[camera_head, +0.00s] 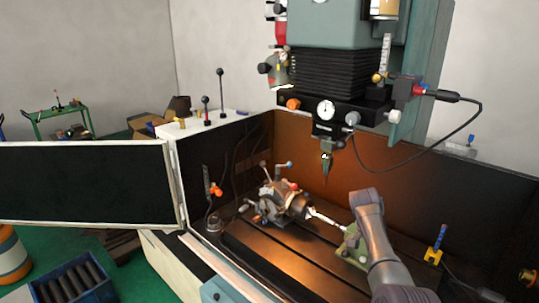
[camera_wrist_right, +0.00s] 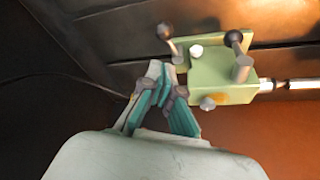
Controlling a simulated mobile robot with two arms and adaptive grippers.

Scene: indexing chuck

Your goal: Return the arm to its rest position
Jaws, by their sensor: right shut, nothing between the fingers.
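My right arm (camera_head: 375,240) comes in from the bottom right and reaches over the machine table. Its gripper is largely hidden by the arm in the head view. In the wrist view my right gripper (camera_wrist_right: 160,78) is shut and empty, with its fingertips just beside the left side of a green tailstock block (camera_wrist_right: 228,87). I cannot tell whether they touch it. The indexing chuck (camera_head: 287,200) sits on the table, with a shiny rod (camera_head: 325,219) running from it toward the green tailstock (camera_head: 350,248). My left gripper is not in view.
The milling head with its pointed tool (camera_head: 326,165) hangs above the table. A hanging cable (camera_head: 400,163) loops at its right. Enclosure walls (camera_head: 455,205) stand behind the table, and an open door panel (camera_head: 85,182) is at left. The slotted table (camera_head: 275,262) is bare in front.

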